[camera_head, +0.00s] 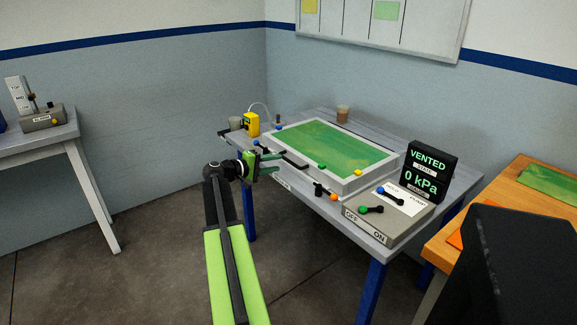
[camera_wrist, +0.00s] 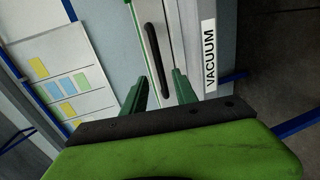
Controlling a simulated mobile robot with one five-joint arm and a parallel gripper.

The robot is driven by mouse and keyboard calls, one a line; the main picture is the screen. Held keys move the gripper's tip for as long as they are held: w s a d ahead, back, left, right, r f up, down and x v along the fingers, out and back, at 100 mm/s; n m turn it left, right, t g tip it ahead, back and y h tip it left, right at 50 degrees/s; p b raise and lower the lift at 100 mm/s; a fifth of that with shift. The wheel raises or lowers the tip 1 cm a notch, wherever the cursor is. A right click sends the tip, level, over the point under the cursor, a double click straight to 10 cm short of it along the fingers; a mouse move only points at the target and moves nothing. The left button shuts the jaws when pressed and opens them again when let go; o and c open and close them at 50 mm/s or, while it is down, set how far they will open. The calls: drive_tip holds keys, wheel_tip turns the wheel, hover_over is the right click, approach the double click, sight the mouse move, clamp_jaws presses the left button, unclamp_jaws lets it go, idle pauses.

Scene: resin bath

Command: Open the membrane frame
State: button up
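The membrane frame (camera_head: 345,182) is a grey frame around a green sheet (camera_head: 330,147), lying flat and closed-looking on the grey table. Its black bar handle (camera_head: 295,160) is on the front-left side. In the wrist view the handle (camera_wrist: 152,50) runs lengthwise ahead, with its near end between the fingers in the picture. My gripper (camera_head: 272,163) is at the table's left side, close to the handle. In the wrist view my gripper (camera_wrist: 158,82) has its two green fingers apart, with nothing clearly held. Whether a finger touches the handle cannot be told.
A control box (camera_head: 388,222) with levers and a display (camera_head: 428,172) reading "VENTED, 0 kPa" stand on the right of the table. A yellow device (camera_head: 252,124) and a cup (camera_head: 342,114) stand at the back. A wooden table (camera_head: 520,205) is at the right.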

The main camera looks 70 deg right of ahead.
sight(288, 159)
drive_tip(key=b+x, duration=0.1)
drive_tip(key=x, duration=0.6)
drive_tip(key=shift+d, duration=0.1)
clamp_jaws()
idle(1.1)
